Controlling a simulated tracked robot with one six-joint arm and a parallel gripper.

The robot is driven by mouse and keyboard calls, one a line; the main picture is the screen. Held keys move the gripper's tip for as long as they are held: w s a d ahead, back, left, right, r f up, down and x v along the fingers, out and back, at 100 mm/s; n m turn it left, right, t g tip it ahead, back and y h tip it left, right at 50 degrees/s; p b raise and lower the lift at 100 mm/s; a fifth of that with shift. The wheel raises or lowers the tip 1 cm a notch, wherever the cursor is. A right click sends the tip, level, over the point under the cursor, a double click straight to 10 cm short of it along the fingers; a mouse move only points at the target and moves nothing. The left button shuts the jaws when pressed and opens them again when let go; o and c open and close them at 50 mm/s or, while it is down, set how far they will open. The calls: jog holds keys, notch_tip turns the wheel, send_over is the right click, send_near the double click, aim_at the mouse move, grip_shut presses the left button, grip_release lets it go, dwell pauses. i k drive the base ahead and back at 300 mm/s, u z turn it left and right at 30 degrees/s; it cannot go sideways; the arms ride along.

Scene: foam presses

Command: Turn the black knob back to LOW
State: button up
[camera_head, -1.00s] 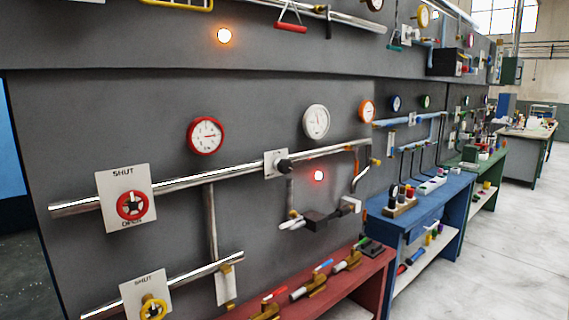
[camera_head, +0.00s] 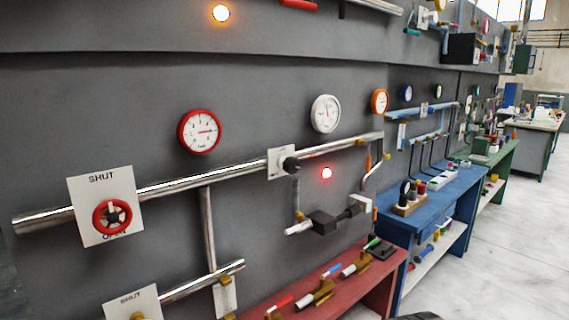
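The black knob (camera_head: 291,164) sticks out from a small white plate (camera_head: 274,163) on the grey wall panel, at the silver pipe, near the middle of the head view. Any lettering on the plate is too small to read, so I cannot tell the knob's setting. A white-faced gauge (camera_head: 325,114) is above and right of the knob. A lit red lamp (camera_head: 327,173) is just right of and below it. My gripper is not in view, and nothing touches the knob.
A red handwheel (camera_head: 112,217) on a SHUT plate is at left. A black block with pale ends (camera_head: 325,222) juts out below the knob. A red bench (camera_head: 370,280) with valves runs along the wall's foot. A blue bench (camera_head: 440,195) stands beyond. Pale floor (camera_head: 500,260) is clear at right.

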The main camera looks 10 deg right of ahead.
aim_at(290, 165)
jog(key=u, duration=0.05)
jog(key=k, duration=0.65)
jog(key=u, duration=0.3)
jog(key=i, duration=1.05)
jog(key=u, duration=0.65)
